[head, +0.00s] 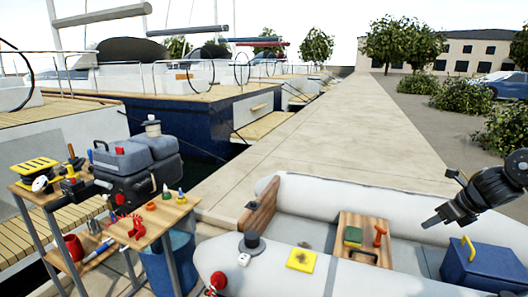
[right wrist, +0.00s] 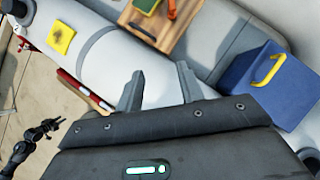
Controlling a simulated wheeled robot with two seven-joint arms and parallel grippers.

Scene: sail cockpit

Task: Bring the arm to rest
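My right arm comes in from the right in the head view. Its right gripper (head: 432,221) hangs in the air above the grey inflatable boat (head: 330,188), pointing left and down. In the right wrist view the two fingers of this gripper (right wrist: 160,88) stand apart with nothing between them. A dark jointed piece (right wrist: 38,140) at the lower left of that view looks like my left arm; its finger state is too small to tell. No left arm shows in the head view.
The boat holds a blue box (head: 485,268) with a yellow handle, a wooden board (head: 348,222) with a green block and red-handled tool, and a yellow pad (head: 301,260). A tool-laden stand (head: 165,213) with an outboard motor (head: 135,165) is left.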

